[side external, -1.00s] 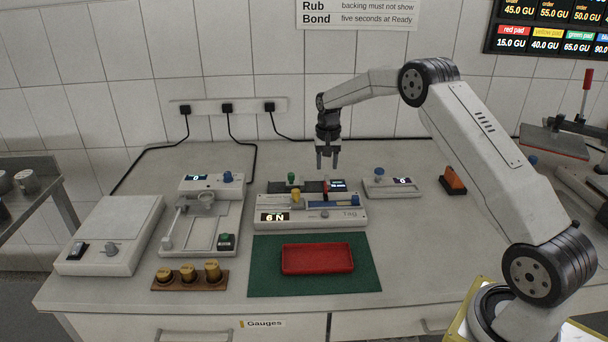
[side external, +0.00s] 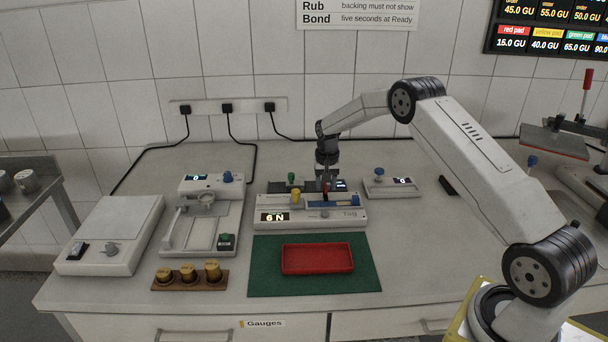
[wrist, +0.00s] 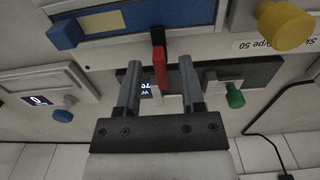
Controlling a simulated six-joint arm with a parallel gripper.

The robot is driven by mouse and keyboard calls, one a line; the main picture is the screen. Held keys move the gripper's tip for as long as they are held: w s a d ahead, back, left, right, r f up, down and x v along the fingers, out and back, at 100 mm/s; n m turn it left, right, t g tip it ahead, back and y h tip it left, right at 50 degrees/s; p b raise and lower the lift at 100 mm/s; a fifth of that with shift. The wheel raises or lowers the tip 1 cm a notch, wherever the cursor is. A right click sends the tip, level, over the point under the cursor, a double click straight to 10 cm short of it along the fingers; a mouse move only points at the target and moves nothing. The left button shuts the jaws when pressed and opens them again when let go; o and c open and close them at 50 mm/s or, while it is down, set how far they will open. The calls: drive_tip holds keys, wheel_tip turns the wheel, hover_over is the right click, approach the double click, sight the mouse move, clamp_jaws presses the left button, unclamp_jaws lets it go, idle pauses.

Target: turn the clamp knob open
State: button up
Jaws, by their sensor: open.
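The long bench device reading "6 N" (side external: 340,217) has a yellow knob (side external: 296,195) and a blue bar (side external: 343,201) on top. Behind it a dark unit (side external: 275,187) carries a green knob (side external: 291,178) and a small lit display (side external: 341,184). A red upright piece (wrist: 159,68) stands at this unit. No label shows which part is the clamp knob. My gripper (side external: 326,184) is lowered over the dark unit, pointing down. In the wrist view its open fingers (wrist: 160,75) stand either side of the red piece, with gaps visible; contact is unclear.
A scale with a blue knob (side external: 379,171) stands close on the right. A red tray (side external: 317,270) lies on a green mat (side external: 365,277) in front. Brass weights (side external: 188,272) and a grey-white machine (side external: 195,240) stand left. Open bench lies right of the mat.

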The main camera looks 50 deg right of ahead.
clamp_jaws()
drive_tip(key=shift+n, duration=0.5)
drive_tip(key=n, duration=0.3)
drive_tip(key=shift+d+n, duration=0.1)
drive_tip(key=shift+n, duration=0.2)
drive_tip(key=n, duration=0.9)
drive_tip(key=shift+d, duration=0.15)
drive_tip(key=n, duration=0.4)
drive_tip(key=shift+d, duration=0.1)
drive_tip(key=shift+n, duration=0.3)
